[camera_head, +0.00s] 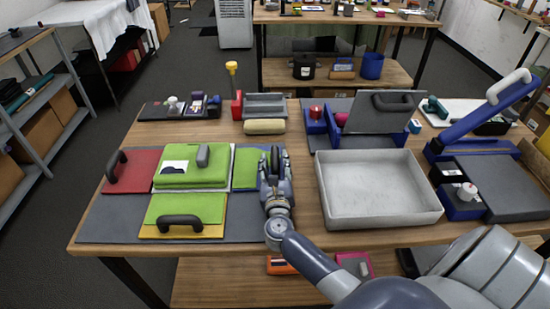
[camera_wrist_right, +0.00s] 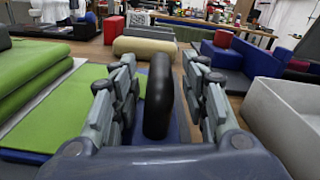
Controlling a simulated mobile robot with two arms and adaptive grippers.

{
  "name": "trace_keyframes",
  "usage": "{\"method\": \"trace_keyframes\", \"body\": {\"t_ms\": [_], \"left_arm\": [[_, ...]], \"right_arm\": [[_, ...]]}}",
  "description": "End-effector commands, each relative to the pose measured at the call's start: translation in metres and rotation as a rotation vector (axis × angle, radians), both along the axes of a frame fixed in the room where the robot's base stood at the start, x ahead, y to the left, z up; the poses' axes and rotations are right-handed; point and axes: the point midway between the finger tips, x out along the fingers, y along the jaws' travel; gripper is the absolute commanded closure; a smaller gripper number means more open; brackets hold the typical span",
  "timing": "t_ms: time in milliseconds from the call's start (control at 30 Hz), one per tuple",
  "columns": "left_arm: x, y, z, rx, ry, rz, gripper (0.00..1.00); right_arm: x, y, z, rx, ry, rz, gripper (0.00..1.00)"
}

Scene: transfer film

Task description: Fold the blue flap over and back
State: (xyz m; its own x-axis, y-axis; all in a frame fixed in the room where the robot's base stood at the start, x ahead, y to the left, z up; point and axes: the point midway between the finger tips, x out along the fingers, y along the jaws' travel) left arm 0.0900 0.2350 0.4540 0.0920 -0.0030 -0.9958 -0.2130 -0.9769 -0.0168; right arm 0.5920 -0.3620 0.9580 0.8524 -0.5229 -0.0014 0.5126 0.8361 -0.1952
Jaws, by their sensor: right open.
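The blue flap (camera_head: 244,183) lies open on the right side of the fold-out board, with a green sheet (camera_head: 245,165) on it and blue showing at its edges. The flap also shows in the right wrist view. Its black handle (camera_wrist_right: 158,97) stands upright between the fingers of my right gripper (camera_wrist_right: 160,95). The fingers are open, with a gap visible on each side of the handle. In the head view my right gripper (camera_head: 273,160) covers the flap's right part and hides most of the handle. My left gripper is not in view.
Left of the flap is a green stack (camera_head: 193,175) with a grey handle. A red flap (camera_head: 131,172) and a yellow-edged flap (camera_head: 185,215) lie open. A grey tray (camera_head: 375,190) stands close on the right, and a beige roll (camera_head: 264,126) lies behind.

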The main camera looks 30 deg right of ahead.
Motion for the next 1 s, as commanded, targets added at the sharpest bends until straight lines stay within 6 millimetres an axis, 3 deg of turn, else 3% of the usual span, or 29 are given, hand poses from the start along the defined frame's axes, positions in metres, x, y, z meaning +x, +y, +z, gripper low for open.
{"method": "trace_keyframes", "body": {"t_ms": [200,500,700,1000], "left_arm": [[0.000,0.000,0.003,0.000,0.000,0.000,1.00],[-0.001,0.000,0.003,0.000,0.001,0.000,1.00],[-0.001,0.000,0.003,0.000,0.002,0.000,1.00],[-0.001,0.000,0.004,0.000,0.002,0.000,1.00]], "right_arm": [[0.013,-0.007,0.000,0.000,0.000,0.001,0.59],[0.014,-0.008,0.000,0.001,0.001,0.001,0.59],[0.014,-0.009,0.000,0.000,0.001,0.000,1.00],[0.016,-0.008,0.001,-0.010,0.008,0.001,1.00]]}}
